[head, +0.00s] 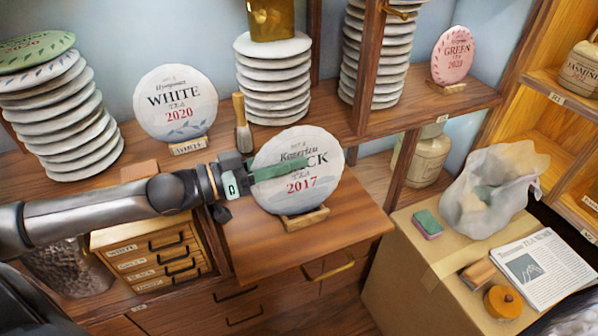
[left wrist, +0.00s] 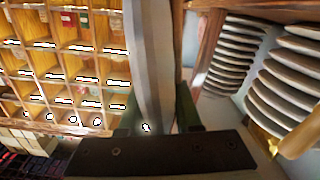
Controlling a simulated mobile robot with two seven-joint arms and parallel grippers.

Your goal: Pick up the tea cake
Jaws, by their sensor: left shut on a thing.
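The tea cake (head: 318,177) is a pale round disc marked with "2017" in red, standing nearly upright over a small wooden stand (head: 306,220). Its lower edge is at the stand; I cannot tell whether it is lifted clear. My left gripper (head: 280,166) reaches in from the left and is shut on the cake, with one green finger across its front face. In the left wrist view the cake (left wrist: 152,55) shows edge-on between the green fingers of the gripper (left wrist: 158,113). My right gripper is not in view.
A "WHITE 2020" cake (head: 176,103) stands behind left, near a wooden-handled tool (head: 241,125). Stacked cakes (head: 273,78) stand behind. Small labelled drawers (head: 152,262) sit below my left arm. A cardboard box (head: 420,270) at right carries a bag (head: 490,190) and newspaper (head: 545,268).

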